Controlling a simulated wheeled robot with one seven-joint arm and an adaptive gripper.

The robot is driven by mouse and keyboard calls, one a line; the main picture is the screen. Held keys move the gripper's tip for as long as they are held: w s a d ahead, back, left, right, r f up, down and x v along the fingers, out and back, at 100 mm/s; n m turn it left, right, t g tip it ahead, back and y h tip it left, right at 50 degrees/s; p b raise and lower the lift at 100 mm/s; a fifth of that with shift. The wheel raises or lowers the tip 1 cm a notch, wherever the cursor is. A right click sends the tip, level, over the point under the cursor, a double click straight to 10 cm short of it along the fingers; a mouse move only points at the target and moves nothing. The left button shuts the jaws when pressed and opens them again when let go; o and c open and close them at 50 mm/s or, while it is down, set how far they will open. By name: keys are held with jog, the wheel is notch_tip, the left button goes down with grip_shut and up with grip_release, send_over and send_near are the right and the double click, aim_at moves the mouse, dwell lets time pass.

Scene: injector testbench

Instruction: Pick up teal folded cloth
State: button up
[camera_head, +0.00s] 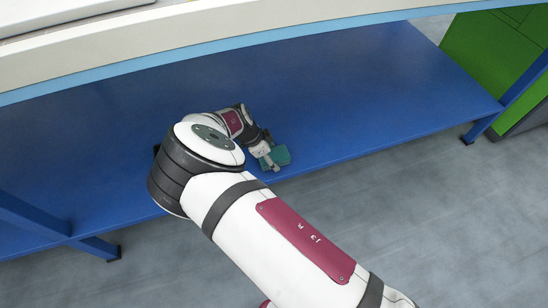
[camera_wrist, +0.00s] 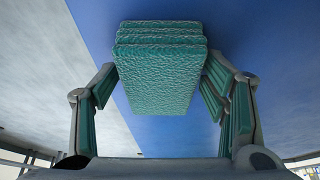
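The teal folded cloth (camera_head: 281,154) is a small layered block near the front edge of the blue shelf in the head view. My gripper (camera_head: 268,158) is at its left side there and partly overlaps it. In the wrist view the cloth (camera_wrist: 160,72) fills the space between the two fingertips of my gripper (camera_wrist: 161,75), with its stacked folds toward the top. The fingertips lean inward and appear to press on its left and right sides. I cannot tell whether the cloth rests on the shelf or is just above it.
The blue shelf (camera_head: 350,90) is bare around the cloth. A light worktop (camera_head: 180,38) runs above it. Blue legs (camera_head: 488,126) stand at the shelf's ends. A green cabinet (camera_head: 490,50) is at the upper right. Grey floor (camera_head: 440,220) lies open in front.

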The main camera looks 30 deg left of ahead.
aim_at(275, 154)
jog(key=c, duration=0.6)
jog(key=shift+r, duration=0.1)
jog(key=shift+r, duration=0.6)
notch_tip(275, 154, up, 3)
jog(key=shift+f+p, duration=0.15)
jog(key=shift+p, duration=0.65)
jog(key=s+d+p, duration=0.8)
jog(key=s, duration=0.5)
jog(key=shift+s+d+r+p, duration=0.3)
jog(key=shift+r, duration=0.15)
